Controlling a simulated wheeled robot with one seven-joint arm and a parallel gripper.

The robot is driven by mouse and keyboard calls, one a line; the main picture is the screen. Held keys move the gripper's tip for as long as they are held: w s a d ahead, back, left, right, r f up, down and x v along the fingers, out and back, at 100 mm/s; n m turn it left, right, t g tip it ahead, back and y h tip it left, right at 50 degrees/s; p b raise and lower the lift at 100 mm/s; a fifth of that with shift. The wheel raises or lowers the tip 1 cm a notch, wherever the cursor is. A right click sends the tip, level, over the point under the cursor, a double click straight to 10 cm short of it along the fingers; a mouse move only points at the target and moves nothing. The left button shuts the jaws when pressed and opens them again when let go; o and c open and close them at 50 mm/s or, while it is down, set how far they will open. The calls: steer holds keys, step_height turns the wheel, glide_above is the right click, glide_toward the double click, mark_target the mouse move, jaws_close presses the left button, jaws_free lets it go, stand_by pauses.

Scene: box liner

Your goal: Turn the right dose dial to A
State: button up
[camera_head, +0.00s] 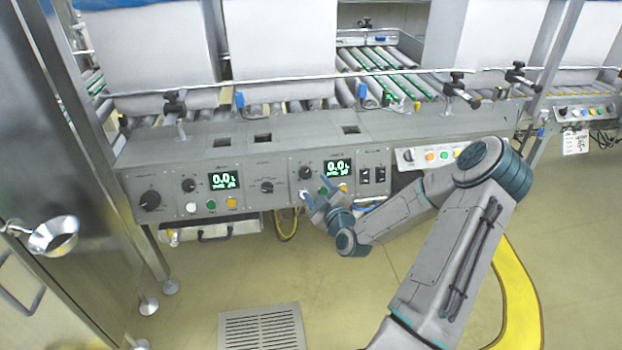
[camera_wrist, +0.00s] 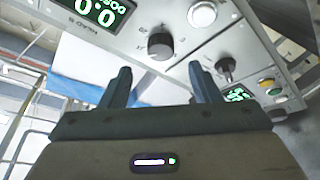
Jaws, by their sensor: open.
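The right dose dial (camera_head: 306,172) is a small dark round knob on the grey control panel, left of the right display (camera_head: 338,167). In the wrist view the dial (camera_wrist: 160,46) is black with pale marks around it, too small to read surely, and its pointer setting is unclear. My gripper (camera_head: 315,190) is in front of the panel, just below the dial. In the wrist view my gripper (camera_wrist: 160,70) is open and empty, its two fingers either side of the line to the dial. The dial lies beyond the fingertips, apparently not touched.
A white button (camera_wrist: 202,14) sits close by the dial. The middle dial (camera_head: 267,187) and left display (camera_head: 224,176) are further left, with a larger dial (camera_head: 150,201) at the panel's left end. A rail (camera_head: 290,77) and roller conveyor run behind.

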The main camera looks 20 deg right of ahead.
mark_target(307, 175)
steer(key=w+b, duration=0.1)
steer(key=w, duration=0.5)
steer(key=shift+w+d, duration=0.15)
steer(key=shift+w, duration=0.05)
steer(key=shift+c, duration=0.4)
steer(key=c, duration=0.9)
